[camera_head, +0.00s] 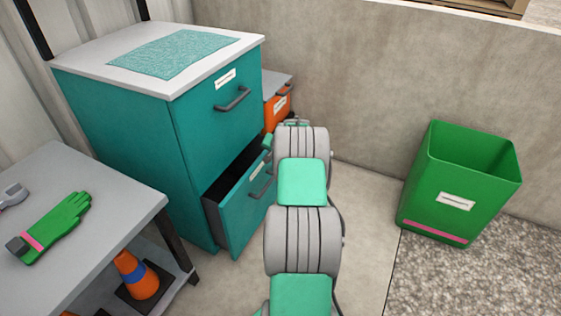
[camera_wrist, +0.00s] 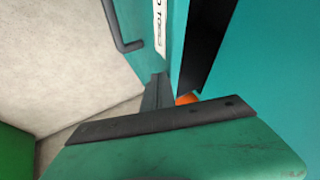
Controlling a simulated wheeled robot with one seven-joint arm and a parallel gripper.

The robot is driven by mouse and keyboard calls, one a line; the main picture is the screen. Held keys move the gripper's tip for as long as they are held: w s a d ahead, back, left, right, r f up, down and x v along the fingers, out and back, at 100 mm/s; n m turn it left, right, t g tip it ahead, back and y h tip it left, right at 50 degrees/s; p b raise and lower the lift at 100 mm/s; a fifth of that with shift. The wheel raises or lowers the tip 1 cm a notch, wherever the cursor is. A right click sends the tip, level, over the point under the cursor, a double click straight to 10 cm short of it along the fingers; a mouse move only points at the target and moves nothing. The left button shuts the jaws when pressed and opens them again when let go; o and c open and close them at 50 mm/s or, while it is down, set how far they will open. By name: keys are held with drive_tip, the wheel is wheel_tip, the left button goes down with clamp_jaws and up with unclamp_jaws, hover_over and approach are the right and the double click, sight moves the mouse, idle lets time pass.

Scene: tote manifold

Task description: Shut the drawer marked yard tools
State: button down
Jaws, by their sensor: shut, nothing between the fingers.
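The teal cabinet (camera_head: 130,125) has its lower drawer (camera_head: 236,218) pulled partly out, with the dark inside showing. The drawer front carries a white label (camera_head: 258,168) and a grey bar handle (camera_head: 262,184). In the wrist view the drawer front (camera_wrist: 143,45) shows close up, with a cut-off label (camera_wrist: 159,25) ending in what looks like "TOOLS" and the handle (camera_wrist: 117,30). My gripper (camera_wrist: 157,82) is shut and empty, its tips close to the drawer front near the label. I cannot tell whether they touch. In the head view my arm mostly hides the gripper.
The cabinet's upper drawer (camera_head: 212,120) is shut. A grey table (camera_head: 110,190) with a green glove (camera_head: 60,222) stands left, an orange cone (camera_head: 137,275) below it. An orange unit (camera_head: 276,112) stands behind the cabinet. A green bin (camera_head: 430,195) stands right; floor between is clear.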

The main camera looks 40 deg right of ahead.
drive_tip(key=shift+w+a+b, duration=0.15)
drive_tip(key=shift+w+a, duration=0.2)
drive_tip(key=shift+w, duration=0.5)
drive_tip(key=shift+w+a+b, duration=0.1)
drive_tip(key=shift+w+a, duration=0.2)
drive_tip(key=shift+w, duration=0.55)
drive_tip(key=shift+w+a+b, duration=0.15)
drive_tip(key=shift+w+a, duration=0.2)
drive_tip(key=shift+w, duration=0.5)
